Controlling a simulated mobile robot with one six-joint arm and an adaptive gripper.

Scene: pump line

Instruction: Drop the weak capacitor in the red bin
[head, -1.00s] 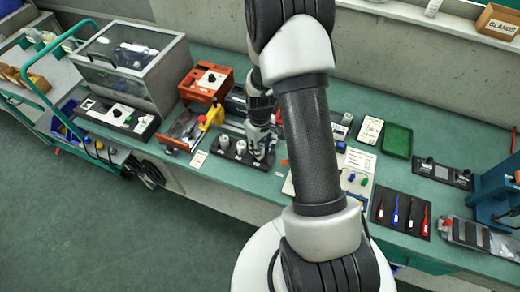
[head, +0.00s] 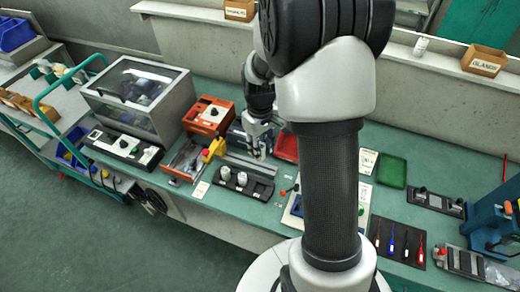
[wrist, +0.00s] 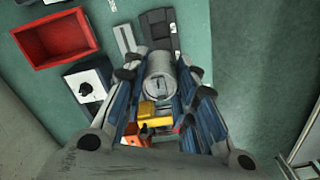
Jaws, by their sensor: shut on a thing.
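My gripper (head: 257,152) is above the bench, just behind the black capacitor holder (head: 262,190). In the wrist view my gripper (wrist: 161,76) is shut on a silver cylindrical capacitor (wrist: 160,88), seen between the two fingers. Two more silver capacitors (head: 233,177) stand in the left part of the holder. The red bin (head: 287,147) is an open tray just right of my gripper, partly hidden by my arm. It shows at upper left in the wrist view (wrist: 55,40) and looks empty there.
A green tray (head: 392,170) lies farther right, beside a white label card (head: 368,161). An orange instrument (head: 208,116) and a yellow tool (head: 215,148) are left of my gripper. A dial box (wrist: 88,84) sits near the red bin. Several screwdrivers (head: 400,240) lie at right.

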